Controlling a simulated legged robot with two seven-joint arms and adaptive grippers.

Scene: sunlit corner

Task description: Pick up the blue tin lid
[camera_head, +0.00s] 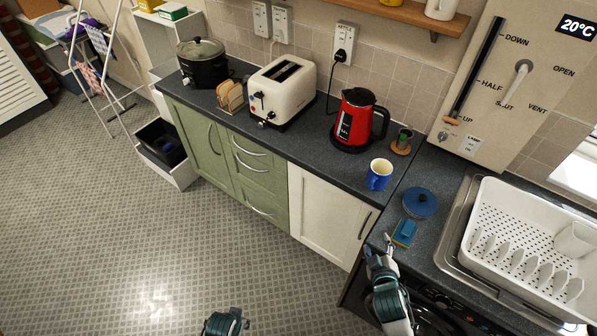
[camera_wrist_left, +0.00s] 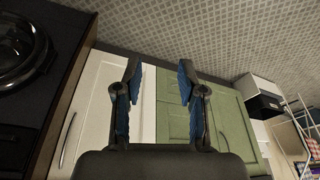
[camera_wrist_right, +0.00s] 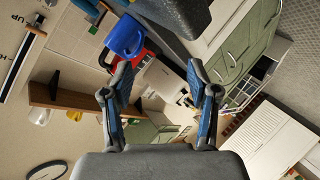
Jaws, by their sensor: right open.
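The blue tin lid (camera_head: 420,202) is a round disc with a small knob, lying flat on the dark worktop left of the dish rack. My right gripper (camera_head: 385,246) is in front of the lid and to its left, apart from it, beside the sponge. In the right wrist view the right gripper (camera_wrist_right: 160,75) has its fingers apart with nothing held. My left arm shows at the bottom edge of the head view. In the left wrist view the left gripper (camera_wrist_left: 157,70) is open and empty, facing the cabinets and floor.
A blue mug (camera_head: 379,174) and red kettle (camera_head: 357,121) stand to the left. A white dish rack (camera_head: 520,240) on a metal tray fills the right side. A small green-filled cup (camera_head: 402,141) stands behind.

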